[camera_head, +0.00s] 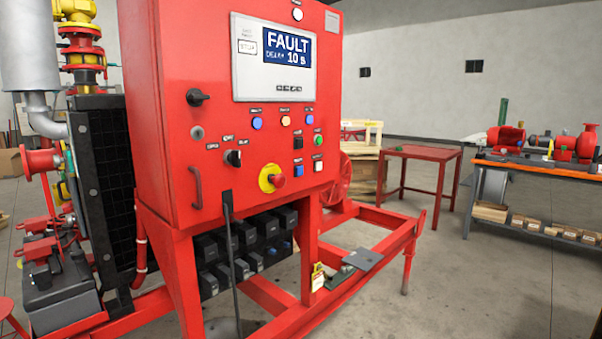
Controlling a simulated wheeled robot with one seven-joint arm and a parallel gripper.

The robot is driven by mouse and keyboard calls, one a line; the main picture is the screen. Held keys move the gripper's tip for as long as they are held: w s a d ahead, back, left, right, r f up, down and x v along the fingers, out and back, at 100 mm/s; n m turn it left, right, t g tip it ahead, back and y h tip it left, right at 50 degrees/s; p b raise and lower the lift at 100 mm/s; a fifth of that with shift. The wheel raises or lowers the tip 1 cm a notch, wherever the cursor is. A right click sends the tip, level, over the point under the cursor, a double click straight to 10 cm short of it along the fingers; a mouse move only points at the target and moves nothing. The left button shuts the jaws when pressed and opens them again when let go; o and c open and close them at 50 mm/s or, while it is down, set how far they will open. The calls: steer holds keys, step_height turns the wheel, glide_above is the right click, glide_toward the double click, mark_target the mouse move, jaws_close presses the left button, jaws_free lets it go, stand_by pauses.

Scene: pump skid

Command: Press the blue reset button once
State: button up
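The red control cabinet (230,75) stands in the middle, with a screen (288,50) reading "FAULT" and "DELAY 10 s". A blue square button (299,170) sits on its front, low on the right side, left of a white square one. Two round blue lamps or buttons show higher up, one at left (257,123) and one at right (310,121). The small labels are too small to read, so I cannot tell which blue one is the reset. My gripper is not in view.
A red emergency-stop knob on a yellow base (272,178) and a black rotary switch (233,158) are nearby. A thin black rod or cable (234,270) runs below the cabinet. The red skid frame (380,262) juts out at right. Open floor lies beyond.

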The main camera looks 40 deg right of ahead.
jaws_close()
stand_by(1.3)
